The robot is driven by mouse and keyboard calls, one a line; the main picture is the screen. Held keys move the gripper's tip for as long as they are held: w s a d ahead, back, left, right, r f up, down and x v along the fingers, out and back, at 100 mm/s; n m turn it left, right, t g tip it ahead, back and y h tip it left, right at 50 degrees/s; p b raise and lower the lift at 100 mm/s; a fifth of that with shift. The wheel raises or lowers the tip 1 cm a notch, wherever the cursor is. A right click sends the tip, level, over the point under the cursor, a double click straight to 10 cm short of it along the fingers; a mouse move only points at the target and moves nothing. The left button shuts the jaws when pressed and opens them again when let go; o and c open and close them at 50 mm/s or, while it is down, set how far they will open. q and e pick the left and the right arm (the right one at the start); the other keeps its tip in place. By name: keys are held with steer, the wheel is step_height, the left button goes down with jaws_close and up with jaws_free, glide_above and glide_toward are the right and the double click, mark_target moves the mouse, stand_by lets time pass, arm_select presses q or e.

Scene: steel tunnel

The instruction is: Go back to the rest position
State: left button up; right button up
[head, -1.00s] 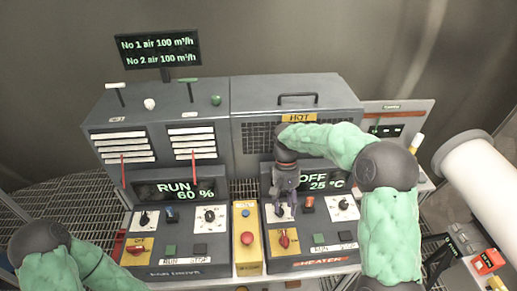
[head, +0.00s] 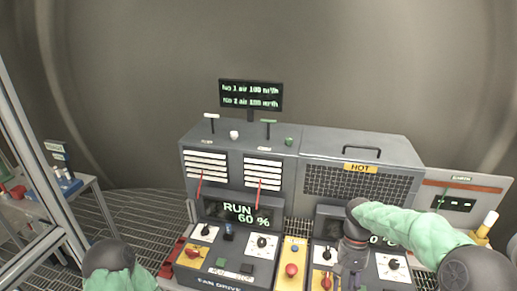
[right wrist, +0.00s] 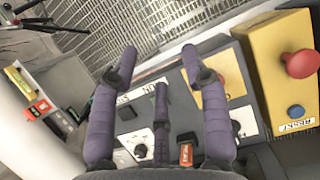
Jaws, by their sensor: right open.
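My right gripper (head: 350,262) hangs over the heater panel, at the lower right of the head view, and partly covers its display and knobs. In the right wrist view its purple fingers (right wrist: 160,62) are spread apart with nothing between them. Panel controls lie beyond them, and I cannot tell whether any finger touches one. The green-sleeved right arm reaches in from the right. Of my left arm only a green sleeve and dark joint show at the lower left; the left gripper is out of view.
The fan drive panel (head: 232,247) shows RUN 60 %. A yellow strip (head: 294,252) with a red button stands between the panels; it also shows in the right wrist view (right wrist: 275,60). A side table (head: 75,195) and metal frame stand at the left. Grating floor (head: 150,215) lies between.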

steer(key=s+a+f+t+y, duration=0.1)
steer(key=s+a+f, duration=0.15)
steer(key=f, duration=0.45)
steer(key=s+a+f+y, duration=0.1)
steer(key=a+f, duration=0.2)
steer(key=f, duration=0.4)
steer(key=s+a+f+t+y, duration=0.1)
steer(key=s+a+f, duration=0.15)
steer(key=f, duration=0.45)
steer(key=s+a+f+t, duration=0.2)
steer(key=s+a+f, duration=0.4)
steer(key=s+f, duration=0.45)
arm_select(q)
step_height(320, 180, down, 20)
steer(key=b, duration=1.9)
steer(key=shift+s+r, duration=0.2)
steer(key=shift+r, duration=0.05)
arm_select(e)
step_height(320, 180, down, 17)
steer(key=a, duration=0.1)
steer(key=shift+a+t, duration=0.3)
steer(key=shift+a, duration=0.05)
steer(key=shift+s+r, duration=0.1)
